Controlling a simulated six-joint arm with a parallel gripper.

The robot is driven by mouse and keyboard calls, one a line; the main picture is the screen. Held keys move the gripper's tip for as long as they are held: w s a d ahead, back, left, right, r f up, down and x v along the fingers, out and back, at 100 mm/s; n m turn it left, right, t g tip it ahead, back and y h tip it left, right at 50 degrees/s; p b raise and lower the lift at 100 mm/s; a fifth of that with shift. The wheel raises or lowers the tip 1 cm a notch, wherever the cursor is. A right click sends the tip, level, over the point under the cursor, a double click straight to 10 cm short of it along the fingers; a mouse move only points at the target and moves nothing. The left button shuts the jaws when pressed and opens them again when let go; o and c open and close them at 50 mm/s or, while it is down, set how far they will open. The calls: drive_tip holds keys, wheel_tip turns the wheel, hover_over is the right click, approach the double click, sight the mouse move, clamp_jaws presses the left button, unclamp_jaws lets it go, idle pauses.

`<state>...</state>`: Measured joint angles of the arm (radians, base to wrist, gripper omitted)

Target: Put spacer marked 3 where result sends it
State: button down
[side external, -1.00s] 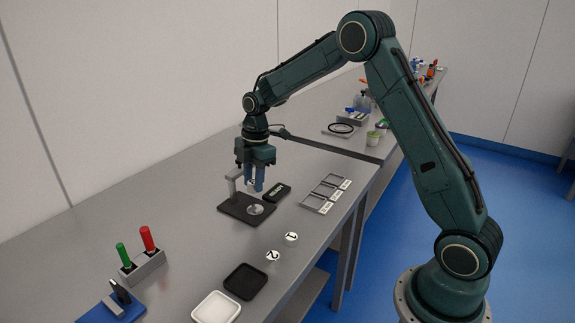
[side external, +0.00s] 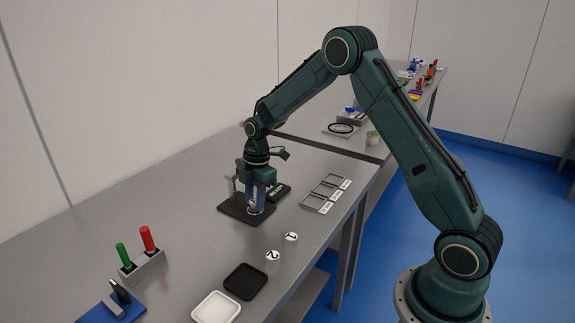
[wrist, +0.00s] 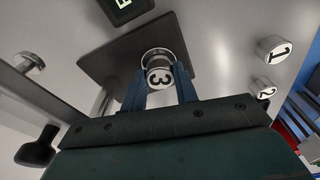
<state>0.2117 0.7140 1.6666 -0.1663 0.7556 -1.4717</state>
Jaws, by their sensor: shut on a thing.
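The spacer marked 3 (wrist: 159,76) is a small pale cylinder with a black 3 on its top. My gripper (wrist: 160,88) is shut on it, one blue finger on each side. In the side external view my gripper (side external: 257,208) is low over the black gauge base (side external: 236,208), and the fingers mostly hide the spacer. In the wrist view the spacer is at the round metal seat (wrist: 158,54) of the base; I cannot tell whether it rests there. A black display (side external: 279,192) stands beside the base; its text is not legible now.
Spacers marked 1 (side external: 291,237) and 2 (side external: 272,255) stand on the bench. Three grey labelled trays (side external: 317,203) lie at the right. A black tray (side external: 246,281) and a white tray (side external: 215,309) are in front. A grey post (side external: 231,186) rises from the base.

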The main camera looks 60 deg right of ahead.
drive_tip(key=shift+f, duration=0.15)
drive_tip(key=c, duration=1.1)
unclamp_jaws()
drive_tip(key=r, duration=0.4)
drive_tip(key=d+r, duration=0.1)
drive_tip(key=r, duration=0.8)
drive_tip(key=shift+s+d+r, duration=0.15)
drive_tip(key=shift+d+r, duration=0.15)
drive_tip(key=shift+r, duration=0.05)
